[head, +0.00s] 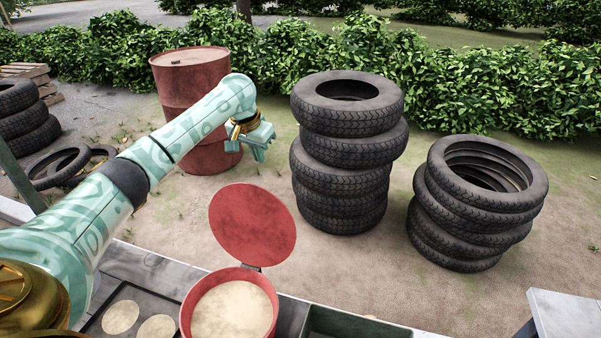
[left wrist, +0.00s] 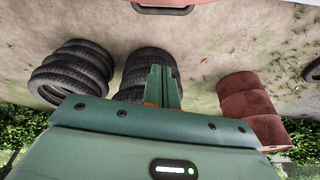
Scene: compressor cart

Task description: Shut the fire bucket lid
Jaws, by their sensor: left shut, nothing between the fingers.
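The fire bucket (head: 186,318) is red, round and filled with pale sand, at the bottom of the head view. Its red lid (head: 252,224) stands open, raised on a dark hinge at the bucket's far rim. My left gripper (head: 263,148) is shut and empty, in the air beyond and above the lid in the head view, apart from it. Its closed fingers also show in the left wrist view (left wrist: 163,84). At the top of that view is a reddish edge with a dark handle (left wrist: 162,10), mostly cut off. My right gripper is not in view.
A tray (head: 152,297) with round pale discs lies left of the bucket, and a green box (head: 350,323) stands to its right. Beyond are a red drum (head: 185,85), a tall tyre stack (head: 340,180), a lower stack (head: 465,235) and a hedge (head: 480,85).

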